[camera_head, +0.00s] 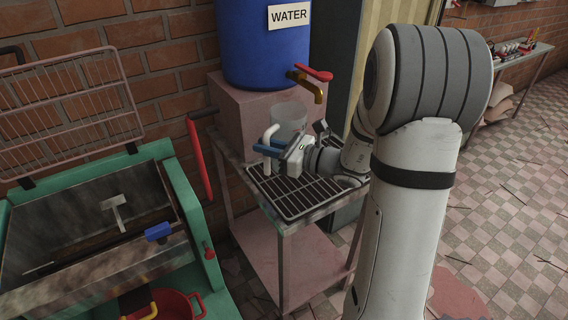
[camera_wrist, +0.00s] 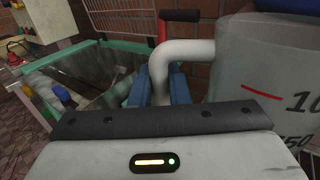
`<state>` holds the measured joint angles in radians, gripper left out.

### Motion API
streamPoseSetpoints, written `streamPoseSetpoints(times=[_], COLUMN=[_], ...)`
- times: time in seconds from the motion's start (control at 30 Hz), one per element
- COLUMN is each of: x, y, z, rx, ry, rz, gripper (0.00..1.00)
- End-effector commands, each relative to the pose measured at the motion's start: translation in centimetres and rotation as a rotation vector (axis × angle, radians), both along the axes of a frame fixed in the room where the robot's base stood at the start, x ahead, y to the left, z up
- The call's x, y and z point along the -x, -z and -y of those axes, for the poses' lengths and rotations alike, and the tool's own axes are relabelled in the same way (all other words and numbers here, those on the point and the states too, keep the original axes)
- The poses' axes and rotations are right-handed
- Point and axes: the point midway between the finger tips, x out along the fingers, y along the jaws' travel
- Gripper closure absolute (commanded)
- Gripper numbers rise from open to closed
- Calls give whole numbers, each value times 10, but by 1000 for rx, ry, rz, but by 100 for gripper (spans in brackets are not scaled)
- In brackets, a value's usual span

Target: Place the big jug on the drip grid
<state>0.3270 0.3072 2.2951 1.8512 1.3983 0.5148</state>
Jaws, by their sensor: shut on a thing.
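The big jug (camera_head: 288,118) is a clear, greyish container with a white tubular handle, near the drip grid and below the barrel's tap. In the wrist view the jug (camera_wrist: 265,75) fills the right side, with a red line and measuring marks, and its white handle (camera_wrist: 185,52) passes between the blue fingers. My gripper (camera_head: 268,152) is shut on the handle; it also shows in the wrist view (camera_wrist: 162,88). The drip grid (camera_head: 300,196) is a dark barred grate on the stand. Whether the jug's base touches the grid is hidden behind my gripper.
A blue barrel (camera_head: 262,45) labelled WATER stands on a pink block (camera_head: 228,105), its brass tap with red lever (camera_head: 308,82) projecting above the jug. A green machine (camera_head: 190,215) with a red-handled lever (camera_head: 198,158) stands left. Checkered floor lies open at right.

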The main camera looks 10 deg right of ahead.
Motion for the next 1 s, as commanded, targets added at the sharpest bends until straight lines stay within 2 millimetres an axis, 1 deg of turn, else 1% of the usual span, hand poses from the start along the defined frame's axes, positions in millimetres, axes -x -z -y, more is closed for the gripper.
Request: streamPoseSetpoints(times=[0.03, 0.1, 0.27, 0.43, 0.5, 0.73, 0.87, 0.9, 1.0], x=[0, 0, 0, 0, 0, 0, 0, 0, 0], y=[10, 18, 29, 54, 59, 59, 64, 62, 62], z=[1, 2, 3, 4, 4, 4, 4, 5, 5], rx=[-2, -1, -1, -2, -1, 0, 0, 1, 1], ry=[2, 5, 8, 9, 10, 10, 10, 10, 10], rz=[-4, -3, 0, -4, -2, 2, 1, 1, 1], gripper=[100, 100, 100, 100, 100, 100, 100, 81, 73])
